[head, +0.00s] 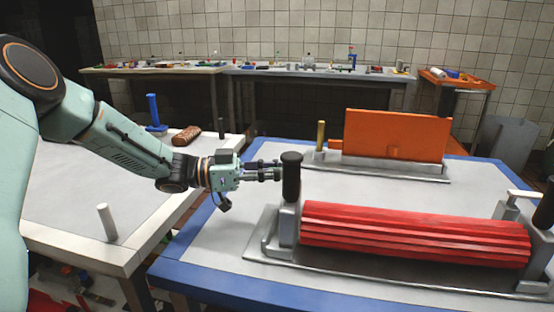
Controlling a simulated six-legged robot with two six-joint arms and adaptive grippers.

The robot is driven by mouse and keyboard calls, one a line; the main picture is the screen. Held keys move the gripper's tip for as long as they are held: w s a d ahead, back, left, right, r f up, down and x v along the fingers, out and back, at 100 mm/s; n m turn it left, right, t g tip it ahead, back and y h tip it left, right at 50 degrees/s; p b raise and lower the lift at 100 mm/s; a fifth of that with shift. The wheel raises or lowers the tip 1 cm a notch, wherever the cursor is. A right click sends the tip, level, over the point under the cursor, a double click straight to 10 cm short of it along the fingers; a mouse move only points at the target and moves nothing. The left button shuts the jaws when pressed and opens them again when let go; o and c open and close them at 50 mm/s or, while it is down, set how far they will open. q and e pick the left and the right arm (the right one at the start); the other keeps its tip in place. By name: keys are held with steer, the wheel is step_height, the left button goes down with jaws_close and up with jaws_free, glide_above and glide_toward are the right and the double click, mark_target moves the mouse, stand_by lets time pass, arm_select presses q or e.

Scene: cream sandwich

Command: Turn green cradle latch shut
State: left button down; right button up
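A red ribbed roller (415,232) lies lengthwise in a grey metal cradle (262,250) on the blue-edged table. No green latch stands out in this view. An upright post with a black cylindrical grip (291,178) stands at the cradle's left end. My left gripper (279,170) is level with this grip, with its fingertips at the grip's left side. I cannot tell whether they touch it or how far apart they are. At the cradle's right end is a pale lever (524,195), with a dark part at the picture's edge. My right gripper is not identifiable.
Behind the roller, an orange block (397,136) stands on a grey base beside a yellow peg (321,136). The left table (75,190) carries a white peg (106,222), a brown ribbed piece (187,136) and a blue upright (154,112). A cluttered bench stands behind.

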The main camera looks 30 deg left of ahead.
arm_select(q)
steer(key=p, duration=0.1)
steer(key=n+t+y+p, duration=0.1)
steer(key=t+p, duration=0.1)
steer(key=shift+s+d+r+n+y, duration=0.2)
steer(key=shift+s+d+n+y, duration=0.1)
steer(key=shift+n, duration=0.1)
steer(key=n+t+y, duration=0.2)
steer(key=y, duration=0.1)
steer(key=d+n+t+y, duration=0.1)
steer(key=n+t, duration=0.1)
steer(key=shift+s+f+y+p, duration=0.25)
steer(key=shift+s+y+p, duration=0.15)
steer(key=shift+s+d+n+t+y+b, duration=0.15)
steer(key=shift+n+t+y+b, duration=0.25)
steer(key=shift+y, duration=0.35)
steer(key=shift+w+d+n+t+y+b, duration=0.1)
steer(key=shift+n+t+y+b, duration=0.2)
steer(key=shift+n+y, duration=0.35)
steer(key=shift+n+y+b, duration=0.25)
steer(key=shift+y+b, duration=0.05)
steer(key=shift+y, duration=0.2)
steer(key=shift+r+y, duration=0.1)
steer(key=shift+y, duration=0.2)
steer(key=c, duration=1.3)
jaws_free()
steer(key=shift+d, duration=0.1)
steer(key=shift+o, duration=0.4)
